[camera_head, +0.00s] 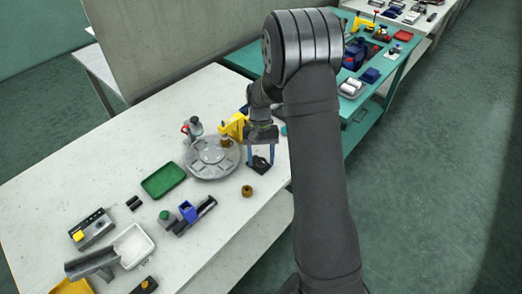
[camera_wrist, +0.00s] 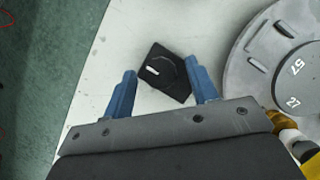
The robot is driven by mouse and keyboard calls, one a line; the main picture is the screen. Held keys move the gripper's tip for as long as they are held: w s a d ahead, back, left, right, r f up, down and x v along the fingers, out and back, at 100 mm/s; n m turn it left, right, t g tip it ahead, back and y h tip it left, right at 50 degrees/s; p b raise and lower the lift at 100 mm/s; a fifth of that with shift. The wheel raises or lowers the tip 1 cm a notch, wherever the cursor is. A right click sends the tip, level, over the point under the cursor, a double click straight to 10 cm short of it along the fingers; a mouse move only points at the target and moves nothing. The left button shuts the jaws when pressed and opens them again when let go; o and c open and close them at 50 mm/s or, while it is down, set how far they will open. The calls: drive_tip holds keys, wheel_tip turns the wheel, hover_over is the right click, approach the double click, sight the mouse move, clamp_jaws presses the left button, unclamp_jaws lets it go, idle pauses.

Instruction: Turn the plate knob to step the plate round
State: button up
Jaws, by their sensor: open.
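The plate knob (camera_wrist: 161,72) is a black round knob with a white mark on a black square base. In the wrist view it sits between and a little beyond the blue fingertips of my gripper (camera_wrist: 161,72), which is open and empty. In the head view the knob (camera_head: 260,163) shows between the blue fingers of my gripper (camera_head: 260,160), at the table's right side. The grey round plate (camera_head: 212,158) lies just left of it, with recesses round its rim. In the wrist view the plate (camera_wrist: 245,75) shows numbers 57 and 27.
A yellow press (camera_head: 234,127) stands behind the plate, close to my wrist. A brass piece (camera_head: 247,190) stands in front of the knob. A green tray (camera_head: 163,180) lies left of the plate. The table's right edge is close to the knob.

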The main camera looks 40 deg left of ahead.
drive_tip(key=v, duration=1.7)
drive_tip(key=shift+r, duration=0.2)
drive_tip(key=shift+f, duration=0.1)
drive_tip(key=x, duration=1.7)
drive_tip(key=shift+f, duration=0.15)
drive_tip(key=shift+d+f, duration=0.1)
drive_tip(key=shift+f, duration=0.05)
drive_tip(key=shift+w+m, duration=0.1)
drive_tip(key=shift+m, duration=0.6)
drive_tip(key=m+y, duration=0.1)
drive_tip(key=m, duration=0.2)
drive_tip(key=m+g+y, duration=0.1)
drive_tip(key=m+y, duration=0.1)
drive_tip(key=m, duration=0.2)
drive_tip(key=shift+d+r, duration=0.15)
drive_tip(key=shift+r, duration=0.05)
drive_tip(key=m+y, duration=0.1)
drive_tip(key=m, duration=0.2)
drive_tip(key=shift+d+m, duration=0.1)
drive_tip(key=shift+m, duration=0.3)
drive_tip(key=m+y, duration=0.1)
drive_tip(key=m, duration=0.1)
drive_tip(key=m+y, duration=0.1)
drive_tip(key=m, duration=0.1)
drive_tip(key=shift+m+t, duration=0.3)
drive_tip(key=shift+m, duration=0.1)
